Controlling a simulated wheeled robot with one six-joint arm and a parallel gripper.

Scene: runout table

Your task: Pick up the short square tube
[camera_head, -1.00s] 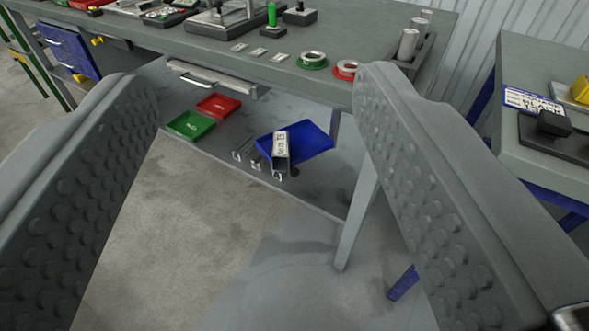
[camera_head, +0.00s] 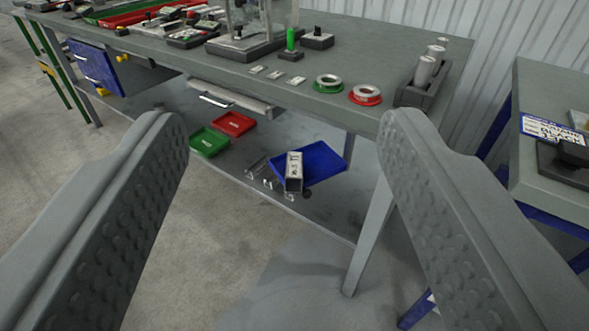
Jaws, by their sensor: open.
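A short square tube (camera_head: 293,171), grey with a white printed label and an open end, lies at the front left edge of a blue tray (camera_head: 323,161) on the lower shelf under the table. Whether it rests in the tray or overhangs its rim is hard to tell. My gripper (camera_head: 275,125) is open and empty. Its two textured fingers stand wide apart on either side of the view, well short of the tube, which shows between them.
Thin metal pieces (camera_head: 257,166) lie left of the tube. Green (camera_head: 209,141) and red (camera_head: 234,123) trays sit further left. Another table (camera_head: 560,185) stands right. The floor in front is clear.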

